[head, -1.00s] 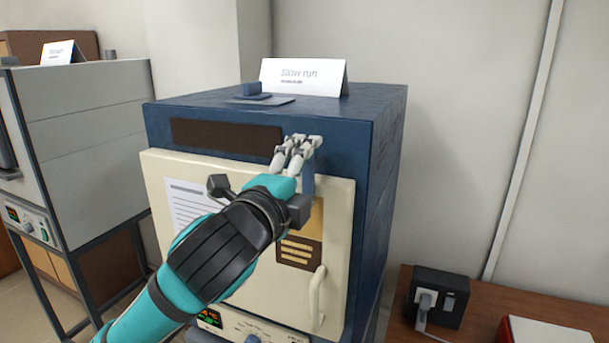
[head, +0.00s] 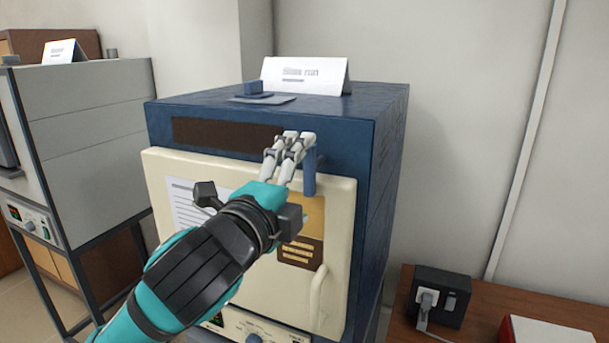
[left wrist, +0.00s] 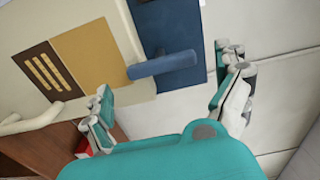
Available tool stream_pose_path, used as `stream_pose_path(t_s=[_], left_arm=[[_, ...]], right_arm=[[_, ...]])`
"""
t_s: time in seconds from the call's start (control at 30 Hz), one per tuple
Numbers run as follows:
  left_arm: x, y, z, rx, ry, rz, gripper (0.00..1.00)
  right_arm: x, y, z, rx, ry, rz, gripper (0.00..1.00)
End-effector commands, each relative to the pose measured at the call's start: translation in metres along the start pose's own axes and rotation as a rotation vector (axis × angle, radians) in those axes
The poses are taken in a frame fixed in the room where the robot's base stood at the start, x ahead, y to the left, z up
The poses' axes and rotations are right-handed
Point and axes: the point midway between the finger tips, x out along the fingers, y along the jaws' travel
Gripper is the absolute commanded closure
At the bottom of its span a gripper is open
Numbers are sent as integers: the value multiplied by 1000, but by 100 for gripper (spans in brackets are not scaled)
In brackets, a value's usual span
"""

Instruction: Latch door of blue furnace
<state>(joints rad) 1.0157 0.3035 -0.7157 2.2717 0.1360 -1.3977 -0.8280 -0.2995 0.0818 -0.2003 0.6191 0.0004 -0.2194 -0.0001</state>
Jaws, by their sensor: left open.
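The blue furnace (head: 385,150) stands in the middle of the head view. Its cream door (head: 260,285) looks closed against the front. A blue latch lever (head: 309,178) hangs at the door's upper right, its lower end over the door's top edge; the left wrist view shows the lever (left wrist: 163,65) too. My left gripper (head: 290,145) is at the latch, its fingers just left of and above the lever in the head view. In the left wrist view the open fingers (left wrist: 168,95) are spread with the lever ahead between them. I cannot tell whether a finger touches it. My right gripper is not in view.
A cream door handle (head: 318,295) sticks out below the latch. A "Slow run" card (head: 304,75) stands on the furnace top. A grey furnace (head: 90,110) is at left. A wooden bench (head: 470,325) with a black socket box (head: 440,297) is at right.

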Motion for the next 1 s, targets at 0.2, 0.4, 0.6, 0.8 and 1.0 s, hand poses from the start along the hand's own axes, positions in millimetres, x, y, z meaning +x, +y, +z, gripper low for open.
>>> stream_pose_path(t_s=[0.2, 0.4, 0.6, 0.8, 1.0], left_arm=[[-35, 0, 0, -1, 0, -1, 0], [-47, 0, 1, -2, -2, 1, 0], [-47, 0, 1, -2, -1, 1, 0], [-45, 18, 6, -64, -9, 37, 0], [-44, 95, 28, -343, -77, 190, 0]], right_arm=[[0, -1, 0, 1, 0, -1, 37], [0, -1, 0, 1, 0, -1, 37], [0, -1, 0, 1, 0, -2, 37], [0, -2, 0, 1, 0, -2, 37], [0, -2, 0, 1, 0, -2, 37]])
